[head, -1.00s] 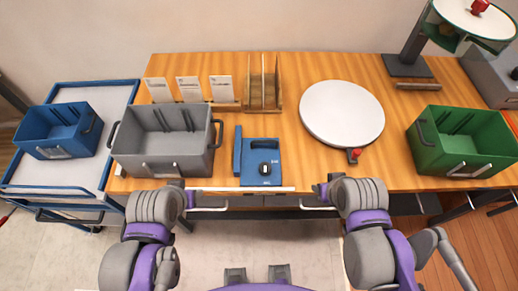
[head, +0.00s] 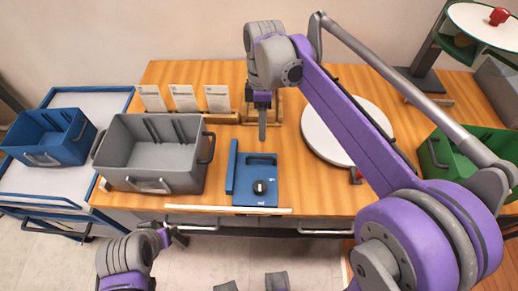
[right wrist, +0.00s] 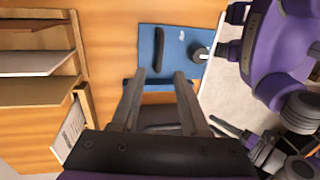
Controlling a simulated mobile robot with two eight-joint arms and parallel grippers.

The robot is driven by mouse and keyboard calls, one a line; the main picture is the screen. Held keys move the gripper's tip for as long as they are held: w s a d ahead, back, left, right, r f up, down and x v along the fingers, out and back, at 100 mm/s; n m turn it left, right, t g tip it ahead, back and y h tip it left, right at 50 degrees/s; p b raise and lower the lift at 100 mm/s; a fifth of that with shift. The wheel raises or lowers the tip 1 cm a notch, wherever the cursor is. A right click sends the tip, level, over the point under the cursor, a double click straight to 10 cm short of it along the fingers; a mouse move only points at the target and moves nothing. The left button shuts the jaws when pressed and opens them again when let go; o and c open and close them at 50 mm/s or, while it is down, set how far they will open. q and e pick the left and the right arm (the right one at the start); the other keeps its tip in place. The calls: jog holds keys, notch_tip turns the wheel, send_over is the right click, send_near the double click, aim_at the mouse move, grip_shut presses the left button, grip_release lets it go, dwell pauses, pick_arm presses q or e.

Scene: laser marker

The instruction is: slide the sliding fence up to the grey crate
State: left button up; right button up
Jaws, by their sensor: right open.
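The sliding fence is a narrow blue bar (head: 231,167) standing along the left side of a blue plate (head: 262,168) with a black knob (head: 259,187). The grey crate (head: 150,182) stands to the left, a strip of bare wood between it and the fence. My right gripper (head: 262,136) points down above the table, behind the plate and right of the fence. In the right wrist view its open, empty fingers (right wrist: 159,76) appear over the fence (right wrist: 190,86) and plate edge. My left gripper (head: 174,236) is low in front of the table; its jaws are unclear.
White cards (head: 185,98) and a wooden rack stand at the back, the rack partly hidden by my right arm. A white round turntable (head: 325,140) and a green crate (head: 445,158) are to the right. A blue crate (head: 48,138) sits on a cart at left.

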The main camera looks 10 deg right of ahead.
send_over(253, 170)
jog(key=w+d, duration=0.2)
jog(key=d, duration=0.1)
notch_tip(253, 170, down, 9)
jog(key=shift+d+r+b, duration=0.1)
jog(key=shift+b, duration=0.2)
grip_shut()
dwell(0.8)
